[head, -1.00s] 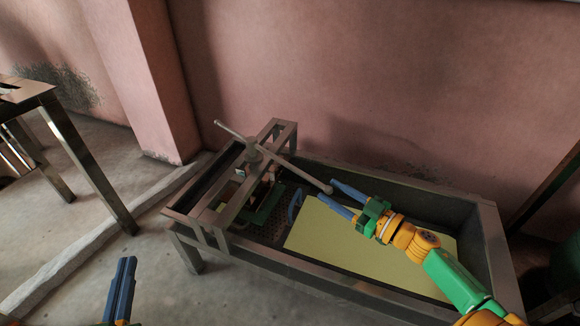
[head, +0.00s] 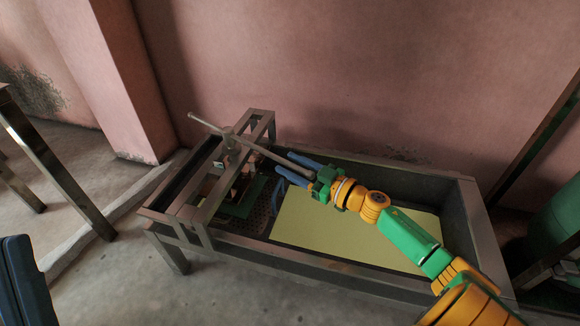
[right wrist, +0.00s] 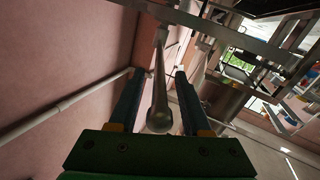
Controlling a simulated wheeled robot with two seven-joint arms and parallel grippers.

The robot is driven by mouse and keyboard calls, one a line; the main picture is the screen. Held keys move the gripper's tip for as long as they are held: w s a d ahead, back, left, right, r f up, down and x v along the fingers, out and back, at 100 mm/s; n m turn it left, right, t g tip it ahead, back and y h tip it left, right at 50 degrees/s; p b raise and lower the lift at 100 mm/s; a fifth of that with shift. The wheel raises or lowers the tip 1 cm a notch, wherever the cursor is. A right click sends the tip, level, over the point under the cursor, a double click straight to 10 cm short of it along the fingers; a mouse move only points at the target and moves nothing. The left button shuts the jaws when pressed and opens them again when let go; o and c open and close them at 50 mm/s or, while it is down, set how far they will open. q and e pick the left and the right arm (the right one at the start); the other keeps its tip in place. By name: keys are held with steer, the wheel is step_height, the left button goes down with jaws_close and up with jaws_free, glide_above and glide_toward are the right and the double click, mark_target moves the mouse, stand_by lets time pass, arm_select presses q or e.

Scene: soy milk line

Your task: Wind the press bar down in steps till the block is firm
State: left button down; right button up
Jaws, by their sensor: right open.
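The press bar (head: 208,124) is a long grey rod that crosses the top of the screw on the metal press frame (head: 262,115). Its near arm slopes down to the right. My right gripper (head: 280,162) is open, with its blue fingers on either side of that arm near the bar's rounded end. In the right wrist view the bar's end (right wrist: 158,118) lies between the two fingers, with gaps at both sides. The block under the screw is mostly hidden by the frame, and I cannot tell how firm it is.
The press stands at the left end of a long metal trough (head: 465,215) with a pale yellow sheet (head: 300,228) inside. A pink wall (head: 350,70) is close behind. A metal table leg (head: 55,170) stands at left. A green container (head: 560,225) is at right.

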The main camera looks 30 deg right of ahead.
steer(key=shift+w+a, duration=0.1)
steer(key=shift+w, duration=0.2)
jaws_close()
stand_by(1.4)
